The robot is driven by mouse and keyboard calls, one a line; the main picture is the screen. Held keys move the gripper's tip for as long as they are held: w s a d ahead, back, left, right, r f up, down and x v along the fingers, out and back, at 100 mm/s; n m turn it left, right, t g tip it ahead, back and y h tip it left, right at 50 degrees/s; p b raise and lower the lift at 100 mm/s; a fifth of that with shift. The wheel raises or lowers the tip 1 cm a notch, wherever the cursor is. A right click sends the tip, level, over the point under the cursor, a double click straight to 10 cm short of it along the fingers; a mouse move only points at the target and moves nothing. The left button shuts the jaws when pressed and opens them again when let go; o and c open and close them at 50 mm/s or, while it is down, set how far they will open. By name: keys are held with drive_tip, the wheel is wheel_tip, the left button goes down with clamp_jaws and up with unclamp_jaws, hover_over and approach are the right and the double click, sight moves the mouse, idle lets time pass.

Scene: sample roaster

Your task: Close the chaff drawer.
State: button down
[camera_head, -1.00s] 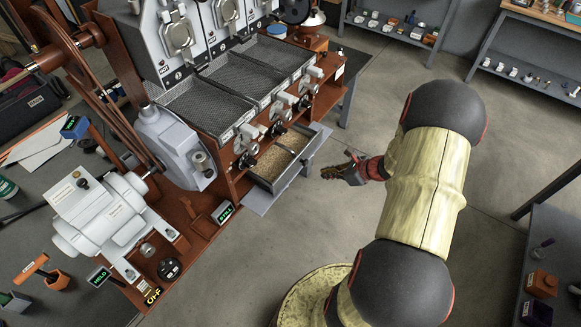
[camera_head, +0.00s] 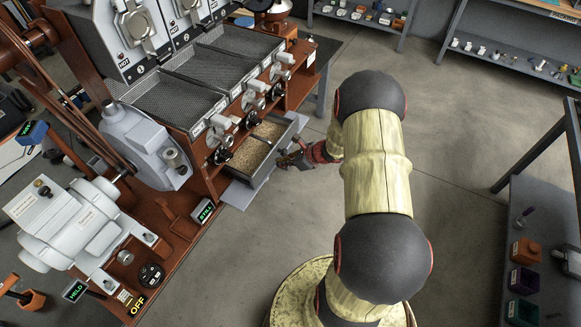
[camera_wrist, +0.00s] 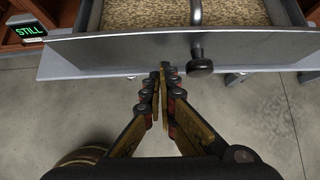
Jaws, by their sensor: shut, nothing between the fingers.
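The chaff drawer (camera_head: 262,174) is pulled out of the front of the roaster's red-brown frame, with tan chaff (camera_head: 250,153) inside. In the wrist view its grey front panel (camera_wrist: 120,49) runs across the top of the picture, with a dark round knob (camera_wrist: 201,66) on it. My gripper (camera_head: 284,160) is at the drawer's front, low and to the right of it in the head view. In the wrist view my gripper (camera_wrist: 165,68) is shut and empty, its fingertips at the panel's lower edge, left of the knob. I cannot tell whether they touch it.
The roaster's mesh cooling trays (camera_head: 180,100) and several valve handles (camera_head: 250,98) stand above the drawer. A grey ledge (camera_head: 238,195) lies under it. A small green-lit "STILL" display (camera_head: 204,211) is to the left. Open floor (camera_head: 460,200) lies to the right.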

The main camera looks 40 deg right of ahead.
drive_tip(key=shift+w+a, duration=0.1)
drive_tip(key=shift+w, duration=0.2)
drive_tip(key=w+a, duration=0.2)
drive_tip(key=w, duration=0.2)
drive_tip(key=w+a+b, duration=0.1)
drive_tip(key=w+a, duration=0.1)
drive_tip(key=w, duration=0.3)
drive_tip(key=w+a, duration=0.1)
drive_tip(key=w, duration=0.3)
drive_tip(key=shift+w+a+b, duration=0.35)
drive_tip(key=shift+a, duration=0.05)
drive_tip(key=shift+w+a, duration=0.2)
drive_tip(key=shift+w, duration=0.45)
